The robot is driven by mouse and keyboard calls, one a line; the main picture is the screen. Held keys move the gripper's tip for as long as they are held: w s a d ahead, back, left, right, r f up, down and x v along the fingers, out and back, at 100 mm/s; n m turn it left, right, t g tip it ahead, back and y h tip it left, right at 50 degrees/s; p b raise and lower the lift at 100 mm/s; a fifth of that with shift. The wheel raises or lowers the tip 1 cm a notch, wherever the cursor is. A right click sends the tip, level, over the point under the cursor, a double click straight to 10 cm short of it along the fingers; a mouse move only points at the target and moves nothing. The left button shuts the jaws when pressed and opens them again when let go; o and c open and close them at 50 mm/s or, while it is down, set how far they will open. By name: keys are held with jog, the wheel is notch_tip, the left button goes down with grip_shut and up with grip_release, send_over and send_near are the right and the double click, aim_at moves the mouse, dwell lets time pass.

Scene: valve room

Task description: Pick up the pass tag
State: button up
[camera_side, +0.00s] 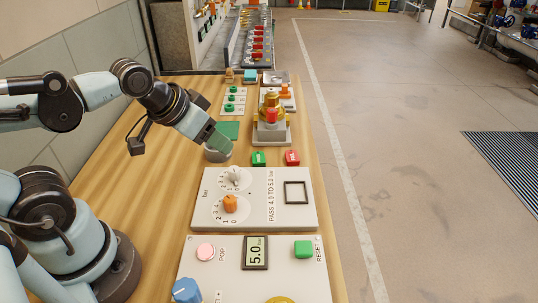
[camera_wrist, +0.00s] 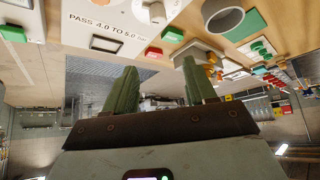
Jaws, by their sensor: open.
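The pass tag appears to be the small green tag (camera_side: 258,159) on the wooden bench, left of a similar red tag (camera_side: 292,157); its lettering is too small to read. In the wrist view the green tag (camera_wrist: 172,34) lies beyond the fingertips, beside the red tag (camera_wrist: 154,52). My gripper (camera_side: 219,141) is open, with green fingers, in front of or over a grey round cup (camera_side: 217,157), left of the tags. In the wrist view my gripper (camera_wrist: 159,63) shows two spread fingers with nothing between them.
A white panel (camera_side: 210,211) with dials and a black square outline (camera_side: 296,193) lies nearer the camera than the tags. A yellow valve with a red part (camera_side: 271,115) stands just behind them. A second panel (camera_side: 220,268) shows 5.0. A green pad (camera_side: 228,130) lies behind the cup.

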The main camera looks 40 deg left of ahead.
jog(key=shift+o, duration=0.7)
jog(key=n+g, duration=0.7)
jog(key=n, duration=0.3)
send_over(259, 158)
notch_tip(259, 158, down, 2)
notch_tip(259, 158, down, 12)
jog(key=shift+a+r, duration=0.1)
jog(key=shift+c, duration=0.2)
